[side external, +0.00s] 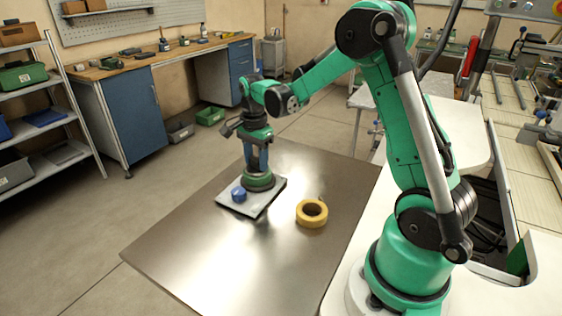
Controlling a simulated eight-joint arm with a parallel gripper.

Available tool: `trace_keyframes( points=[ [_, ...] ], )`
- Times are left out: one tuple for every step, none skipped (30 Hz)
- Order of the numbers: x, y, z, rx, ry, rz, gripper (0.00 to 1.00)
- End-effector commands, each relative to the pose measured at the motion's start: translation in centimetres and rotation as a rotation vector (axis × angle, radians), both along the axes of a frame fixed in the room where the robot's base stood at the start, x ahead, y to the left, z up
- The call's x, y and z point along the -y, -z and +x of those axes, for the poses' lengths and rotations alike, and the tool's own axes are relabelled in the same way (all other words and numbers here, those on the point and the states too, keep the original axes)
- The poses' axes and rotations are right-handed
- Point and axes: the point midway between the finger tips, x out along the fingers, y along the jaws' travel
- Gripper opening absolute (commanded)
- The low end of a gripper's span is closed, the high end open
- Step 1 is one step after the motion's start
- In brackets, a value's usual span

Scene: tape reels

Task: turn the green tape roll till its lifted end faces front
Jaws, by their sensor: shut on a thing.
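The green tape roll (258,183) lies flat on a pale square plate (268,206) on the metal table. My gripper (257,168) points straight down over the roll and is shut on it. The gripper body hides much of the roll's top and middle. I cannot make out the roll's lifted end or which way it faces.
A small blue round piece (238,194) sits on the plate, left of the green roll. A yellow tape roll (312,213) lies on the table (222,268) to the right of the plate. The front of the table is clear.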

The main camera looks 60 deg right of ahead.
Motion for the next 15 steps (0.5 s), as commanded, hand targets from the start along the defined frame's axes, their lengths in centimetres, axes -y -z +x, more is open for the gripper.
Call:
trace_keyframes(
  points=[
    [0.00, -0.01, 0.00, 0.000, -0.076, 0.000, 0.00],
    [0.00, -0.01, 0.00, 0.000, -0.132, 0.000, 0.00],
    [0.00, -0.01, 0.00, 0.000, -0.210, 0.000, 0.00],
    [0.00, -0.01, 0.00, 0.000, -0.266, 0.000, 0.00],
    [0.00, -0.01, 0.00, 0.000, -0.322, 0.000, 0.00],
    [0.00, -0.01, 0.00, 0.000, -0.398, 0.000, 0.00],
    [0.00, -0.01, 0.00, 0.000, -0.455, 0.000, 0.00],
    [0.00, -0.01, 0.00, 0.000, -0.511, 0.000, 0.00],
    [0.00, -0.01, 0.00, 0.000, -0.587, 0.000, 0.00],
    [0.00, -0.01, 0.00, 0.000, -0.643, 0.000, 0.00],
    [0.00, -0.01, 0.00, 0.000, -0.699, 0.000, 0.00],
    [0.00, -0.01, 0.00, 0.000, -0.775, 0.000, 0.00],
    [0.00, -0.01, 0.00, 0.000, -0.831, 0.000, 0.00],
    [0.00, -0.01, 0.00, 0.000, -0.887, 0.000, 0.00],
    [0.00, -0.01, 0.00, 0.000, -0.960, 0.000, 0.00]
  ],
)
